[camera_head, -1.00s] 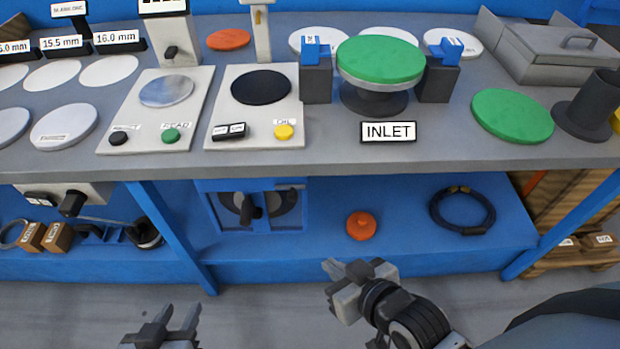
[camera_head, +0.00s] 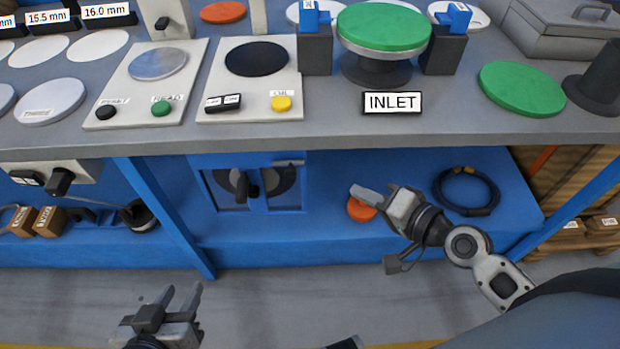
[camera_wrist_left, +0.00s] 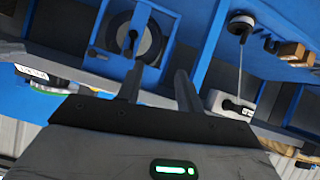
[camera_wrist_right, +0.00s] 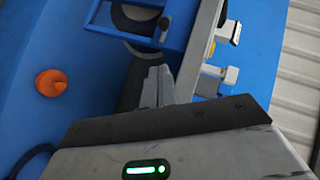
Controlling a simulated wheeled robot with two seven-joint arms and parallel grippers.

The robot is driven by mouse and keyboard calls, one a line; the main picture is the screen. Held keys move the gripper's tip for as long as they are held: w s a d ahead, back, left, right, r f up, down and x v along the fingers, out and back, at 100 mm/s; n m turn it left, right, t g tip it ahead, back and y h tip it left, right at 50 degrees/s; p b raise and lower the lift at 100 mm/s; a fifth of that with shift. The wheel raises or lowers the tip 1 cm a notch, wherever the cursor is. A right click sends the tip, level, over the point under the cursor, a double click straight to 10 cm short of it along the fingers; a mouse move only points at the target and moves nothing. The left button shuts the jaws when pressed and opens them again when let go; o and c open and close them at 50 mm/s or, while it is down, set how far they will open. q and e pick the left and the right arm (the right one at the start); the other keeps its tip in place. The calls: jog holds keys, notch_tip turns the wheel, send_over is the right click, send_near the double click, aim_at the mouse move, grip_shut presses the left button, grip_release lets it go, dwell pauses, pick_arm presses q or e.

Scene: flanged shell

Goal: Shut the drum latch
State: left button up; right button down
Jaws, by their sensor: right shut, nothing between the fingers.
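A blue-framed drum unit (camera_head: 205,190) stands on the lower shelf under the bench, with a round dark drum behind its frame. A black latch handle (camera_head: 247,185) sticks out at its front middle. The unit also shows in the left wrist view (camera_wrist_left: 163,18) and at the top of the right wrist view (camera_wrist_right: 113,30). My right gripper (camera_head: 354,189) is shut and empty, to the right of the unit and apart from it, its fingers pointing left. My left gripper (camera_head: 183,291) is open and empty, low in front of the bench, below and left of the unit.
An orange knobbed piece (camera_head: 361,210) lies on the shelf, partly hidden by my right gripper. A coiled dark cable (camera_head: 467,208) lies to its right. A blue post (camera_head: 165,220) stands left of the unit. The bench edge (camera_head: 330,138) overhangs the shelf.

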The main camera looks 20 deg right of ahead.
jog(key=shift+w+d+r+m, duration=0.35)
jog(key=shift+d+r+m, duration=0.1)
jog(key=shift+m, duration=0.15)
jog(key=shift+w+f, duration=0.1)
send_near(296, 163)
jog(key=w, duration=0.3)
jog(key=shift+w+a+f+p, duration=0.15)
jog(key=shift+a+f+p, duration=0.2)
jog(key=shift+a, duration=0.1)
jog(key=shift+w+a+f+p, duration=0.15)
jog(key=shift+a+f+p, duration=0.05)
jog(key=shift+a+f, duration=0.25)
jog(key=shift+w+a+f, duration=0.1)
jog(key=shift+a+f, duration=0.1)
jog(key=shift+a, duration=0.35)
